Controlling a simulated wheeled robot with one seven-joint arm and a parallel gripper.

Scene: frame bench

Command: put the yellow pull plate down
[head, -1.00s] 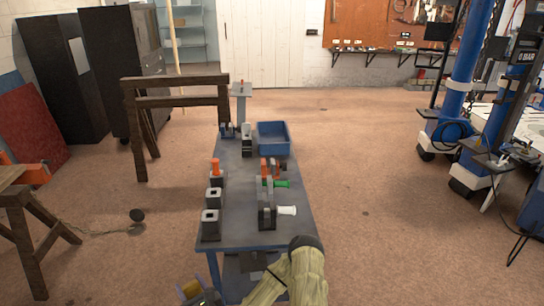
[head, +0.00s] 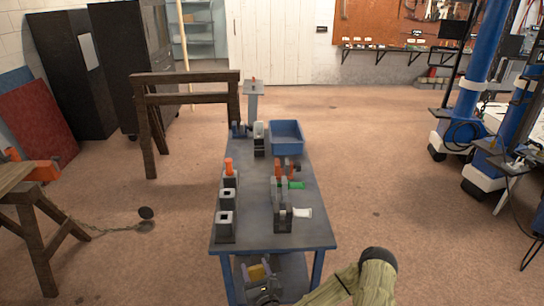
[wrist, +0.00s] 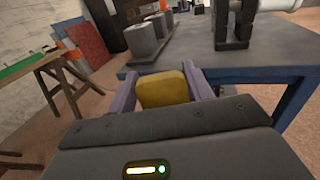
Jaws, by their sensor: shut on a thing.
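My gripper (head: 258,274) is at the near end of the blue bench (head: 255,232), in front of its edge in the head view. It is shut on the yellow pull plate (wrist: 163,91), which sits between the two purple-grey fingers in the wrist view. The plate also shows in the head view as a small yellow patch (head: 257,272), seemingly lower than the bench top. In the wrist view the bench edge (wrist: 232,74) lies just beyond the plate. The plate's lower part is hidden by my gripper body.
Grey block holders (head: 225,226) line the bench's left side, one with an orange handle (head: 228,167). A dark fixture with a white spool (head: 302,212) and a green one (head: 296,185) stands at right. A blue bin (head: 286,138) is at the far end. The bench's near strip is bare.

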